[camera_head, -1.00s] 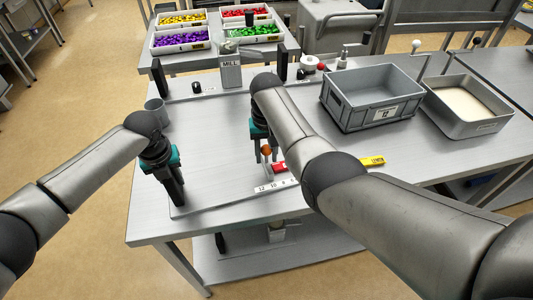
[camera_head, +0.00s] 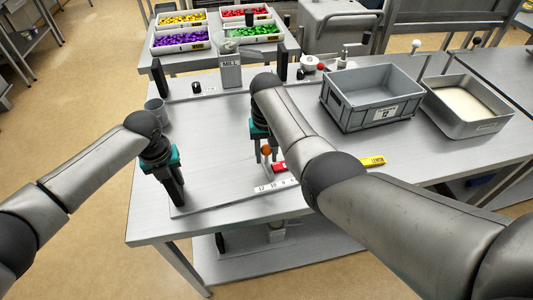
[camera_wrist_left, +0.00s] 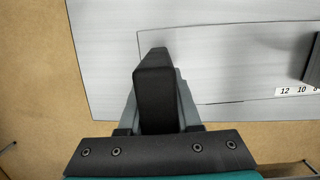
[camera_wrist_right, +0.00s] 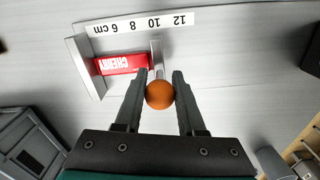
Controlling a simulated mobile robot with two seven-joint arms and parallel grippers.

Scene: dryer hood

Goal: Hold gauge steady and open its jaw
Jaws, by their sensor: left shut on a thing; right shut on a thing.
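The gauge's white scale strip (camera_wrist_right: 140,23) shows in the right wrist view, with a grey fixed jaw (camera_wrist_right: 82,66) and a sliding jaw (camera_wrist_right: 156,56). A red bar marked CHERRY (camera_wrist_right: 122,64) lies between the jaws; I cannot tell whether it touches the sliding jaw. My right gripper (camera_wrist_right: 160,92) is shut on the orange ball knob (camera_wrist_right: 160,95) at the sliding jaw. My left gripper (camera_head: 177,197) is shut on a dark upright block (camera_wrist_left: 154,95) at the plate's left front; this block hides most of the fingers in the left wrist view.
A yellow bar marked LEMON (camera_head: 373,161) lies right of my right forearm. A grey crate (camera_head: 352,112) and a metal pan (camera_head: 432,106) stand at the right. A grey cup (camera_head: 155,111) stands at the left. The plate between my grippers is clear.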

